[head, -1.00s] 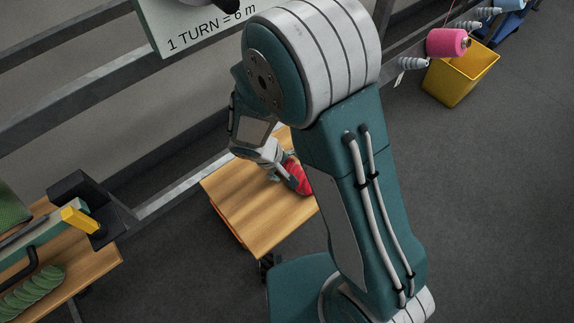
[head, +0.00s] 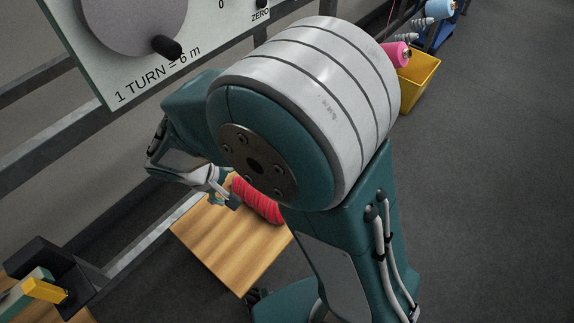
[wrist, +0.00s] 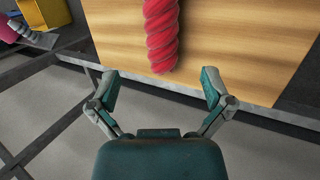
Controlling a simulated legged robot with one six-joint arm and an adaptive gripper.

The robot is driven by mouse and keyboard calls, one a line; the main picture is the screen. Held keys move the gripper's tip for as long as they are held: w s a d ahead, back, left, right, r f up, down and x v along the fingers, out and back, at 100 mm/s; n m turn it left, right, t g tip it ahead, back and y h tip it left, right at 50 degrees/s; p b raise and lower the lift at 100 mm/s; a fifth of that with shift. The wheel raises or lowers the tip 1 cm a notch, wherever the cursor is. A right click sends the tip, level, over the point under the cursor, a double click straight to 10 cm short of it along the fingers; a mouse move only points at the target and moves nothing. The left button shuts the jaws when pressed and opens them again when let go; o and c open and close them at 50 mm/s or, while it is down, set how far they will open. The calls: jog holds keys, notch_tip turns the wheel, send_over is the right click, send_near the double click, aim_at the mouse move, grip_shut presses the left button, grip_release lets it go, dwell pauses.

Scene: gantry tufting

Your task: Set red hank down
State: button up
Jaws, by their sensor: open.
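The red hank (head: 258,200) is a twisted bundle lying on the wooden table top (head: 225,250). In the wrist view the hank (wrist: 161,35) lies on the wood with one end close to the table's edge. My gripper (wrist: 158,82) is open and empty, its two fingers spread wide, with the end of the hank just beyond the gap between them. In the head view my gripper (head: 222,190) is beside the hank's left end, and my arm covers part of the scene near its right end.
A white board with a crank dial (head: 130,20) is at the upper left. A yellow bin (head: 418,80) and pink (head: 397,54) and blue (head: 440,9) spools are at the upper right. A black box (head: 50,265) is at lower left.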

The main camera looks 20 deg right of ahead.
jog(key=s+d+r+m+t+y, duration=0.2)
jog(key=s+d+r, duration=0.3)
jog(key=d+r, duration=0.3)
jog(key=s+d+r+m+t+y, duration=0.2)
jog(key=s+d+r+m+y, duration=0.1)
jog(key=s+d+r, duration=0.3)
notch_tip(320, 180, up, 4)
jog(key=shift+d+r+m, duration=0.1)
jog(key=shift+d+m, duration=0.7)
jog(key=shift+d, duration=0.4)
dwell(0.8)
